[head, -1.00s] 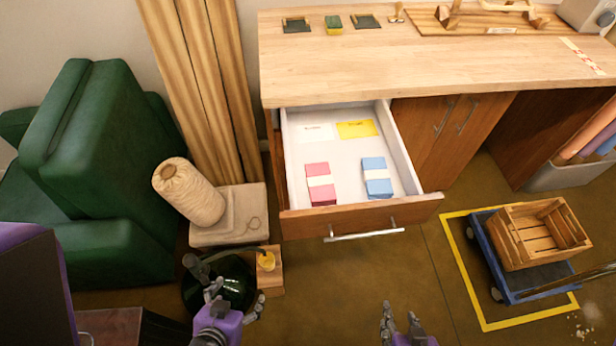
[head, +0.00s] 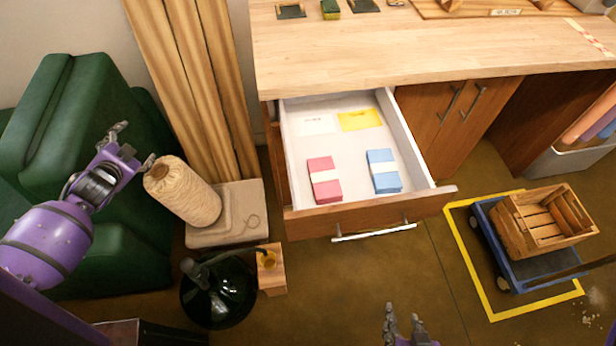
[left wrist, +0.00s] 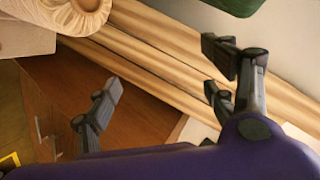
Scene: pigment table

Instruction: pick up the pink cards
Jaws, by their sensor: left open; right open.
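The pink cards (head: 324,179) lie as a banded stack in the open drawer (head: 300,210), front left. A blue card stack (head: 383,171) with a pale band lies to their right. My left gripper (head: 134,145) is raised at the left, open and empty, beside the twine cone and well left of the drawer. In the left wrist view its fingers (left wrist: 165,85) are spread with nothing between them.
A twine cone (head: 181,192) stands on a pale block near my left gripper. A yellow note (head: 359,120) lies in the drawer's back. A crate (head: 545,222) sits on a blue cart.

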